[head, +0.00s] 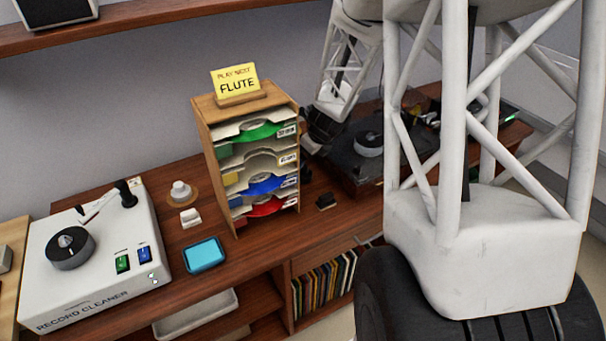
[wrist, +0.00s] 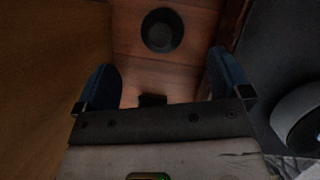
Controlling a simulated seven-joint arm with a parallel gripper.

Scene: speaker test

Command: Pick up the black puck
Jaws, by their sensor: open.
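The black puck (wrist: 162,30) lies flat on the wooden top, near the top of the wrist view. In the head view it seems to be the small dark shape (head: 305,174) beside the rack, partly hidden. My gripper (wrist: 160,68) is open and empty, its two blue fingers wide apart. The puck shows beyond the fingertips, roughly centred between them and not touched. In the head view my gripper (head: 319,140) hangs just right of the rack, dark and hard to make out.
A wooden rack (head: 222,157) with coloured sleeves stands close on the left. A turntable (head: 350,172) is close on the right. A small black block (head: 325,201) lies in front; the wrist view shows it too (wrist: 152,100). A white record cleaner (head: 97,270) stands far left.

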